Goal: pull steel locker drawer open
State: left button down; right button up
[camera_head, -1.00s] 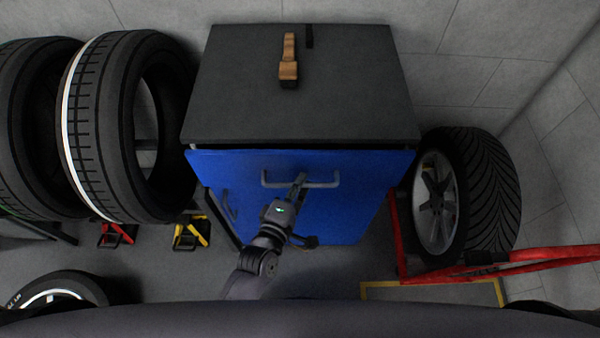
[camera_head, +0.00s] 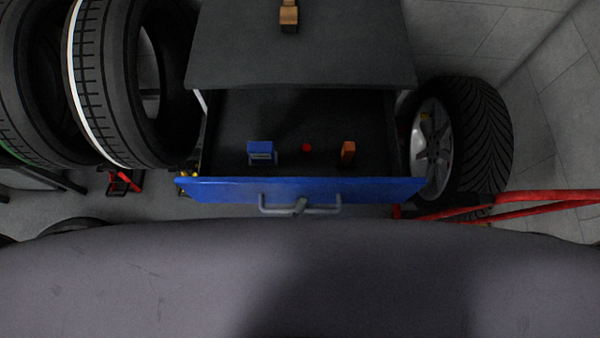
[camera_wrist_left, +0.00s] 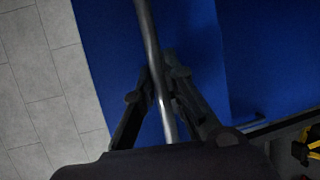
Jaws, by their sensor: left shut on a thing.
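The steel locker (camera_head: 300,45) has a dark top, and its blue-fronted drawer (camera_head: 220,189) stands well open. Inside lie a blue item (camera_head: 261,153), a small red item (camera_head: 306,148) and an orange-brown item (camera_head: 348,153). The drawer's grey bar handle (camera_head: 325,209) runs along its front; it also shows in the left wrist view (camera_wrist_left: 150,45). My left gripper (camera_wrist_left: 160,75) is shut on this handle. My right gripper is in neither view now.
Large tyres (camera_head: 125,85) stand at the left. A wheel (camera_head: 465,140) and a red frame (camera_head: 530,203) are close at the right. A wooden-looking tool (camera_head: 289,17) lies on the locker top. My body covers the floor in front.

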pick_arm(q)
jog(key=shift+s, duration=0.3)
jog(key=c, duration=1.7)
grip_release()
jog(key=shift+o, duration=0.2)
jog(key=v, duration=1.2)
